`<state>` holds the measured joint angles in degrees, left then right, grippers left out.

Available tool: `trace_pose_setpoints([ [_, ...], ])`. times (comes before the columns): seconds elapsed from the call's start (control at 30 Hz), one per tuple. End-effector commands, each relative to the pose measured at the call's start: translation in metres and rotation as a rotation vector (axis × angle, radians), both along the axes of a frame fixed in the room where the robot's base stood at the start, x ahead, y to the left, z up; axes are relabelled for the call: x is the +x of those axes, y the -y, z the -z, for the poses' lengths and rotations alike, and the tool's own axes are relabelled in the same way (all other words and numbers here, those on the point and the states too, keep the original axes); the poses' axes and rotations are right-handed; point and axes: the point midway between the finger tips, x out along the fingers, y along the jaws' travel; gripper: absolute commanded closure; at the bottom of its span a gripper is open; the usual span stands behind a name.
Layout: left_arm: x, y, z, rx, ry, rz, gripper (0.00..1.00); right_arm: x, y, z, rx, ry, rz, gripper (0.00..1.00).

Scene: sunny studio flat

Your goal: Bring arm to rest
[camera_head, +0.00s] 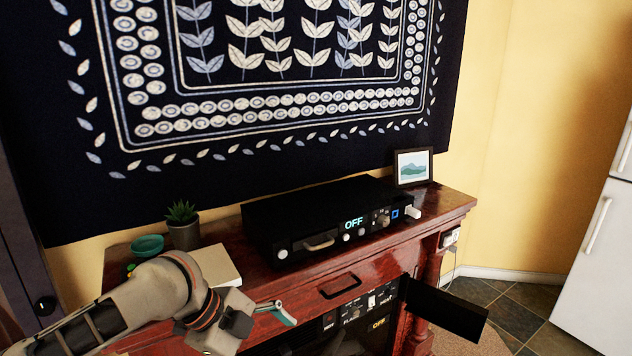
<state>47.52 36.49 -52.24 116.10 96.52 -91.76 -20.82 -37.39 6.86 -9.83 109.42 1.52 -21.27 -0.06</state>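My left arm comes in from the lower left, with its gripper (280,312) in front of the dark red wooden cabinet (440,207). The fingers point right and are seen nearly side-on, so their opening is unclear. I see nothing held in them. They appear apart from the black device (330,218) on the cabinet top, whose display reads OFF. My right gripper is not in view.
A teal bowl (147,245), a potted plant (183,232) and a pale book (217,264) sit behind my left arm. A framed picture (412,167) stands at the back right. A dark flap (445,307) sticks out from the cabinet front. A white fridge (604,260) stands right.

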Motion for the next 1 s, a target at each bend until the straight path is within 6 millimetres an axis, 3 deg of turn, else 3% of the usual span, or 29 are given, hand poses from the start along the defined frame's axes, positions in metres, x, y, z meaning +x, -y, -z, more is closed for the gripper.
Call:
trace_pose_setpoints([
  [0.1,0.005,0.024,0.026,-0.13,-0.037,-0.144,0.07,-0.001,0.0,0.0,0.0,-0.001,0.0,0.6],
  [0.2,0.011,0.036,0.045,-0.23,-0.059,-0.271,0.07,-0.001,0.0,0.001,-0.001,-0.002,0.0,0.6],
  [0.33,0.018,0.04,0.073,-0.347,-0.086,-0.447,0.07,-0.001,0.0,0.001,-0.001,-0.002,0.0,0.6],
  [0.47,0.021,0.032,0.104,-0.445,-0.108,-0.629,0.07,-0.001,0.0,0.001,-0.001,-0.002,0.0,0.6],
  [0.63,0.013,0.003,0.153,-0.534,-0.117,-0.87,0.07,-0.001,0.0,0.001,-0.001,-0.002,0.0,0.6],
  [0.77,-0.008,-0.029,0.194,-0.57,-0.108,-1.047,0.07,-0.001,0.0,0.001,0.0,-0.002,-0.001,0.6],
  [1.0,-0.078,-0.1,0.265,-0.556,-0.058,-1.318,0.07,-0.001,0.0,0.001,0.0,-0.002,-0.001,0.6],
])
